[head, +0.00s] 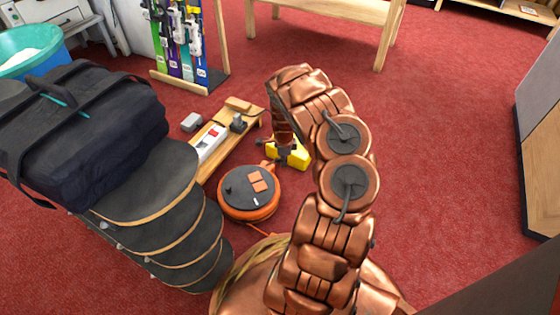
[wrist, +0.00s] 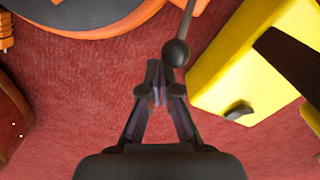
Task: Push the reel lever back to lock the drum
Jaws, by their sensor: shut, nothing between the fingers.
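The reel (head: 249,190) is a round orange body with a dark grey top, lying on the red carpet. Its dark rim and orange edge also show at the upper left of the wrist view (wrist: 90,14). A thin grey lever (wrist: 184,22) with a dark ball knob (wrist: 176,52) comes down from the top of the wrist view. My gripper (wrist: 160,80) is shut and empty, its fingertips just below and left of the knob. I cannot tell whether they touch. In the head view, my arm largely hides the gripper and the lever.
A yellow block (wrist: 235,65) with dark parts is close to the right of my fingers; it also shows in the head view (head: 297,157). A wooden board with a white power strip (head: 209,143) lies behind the reel. Carpet right is clear.

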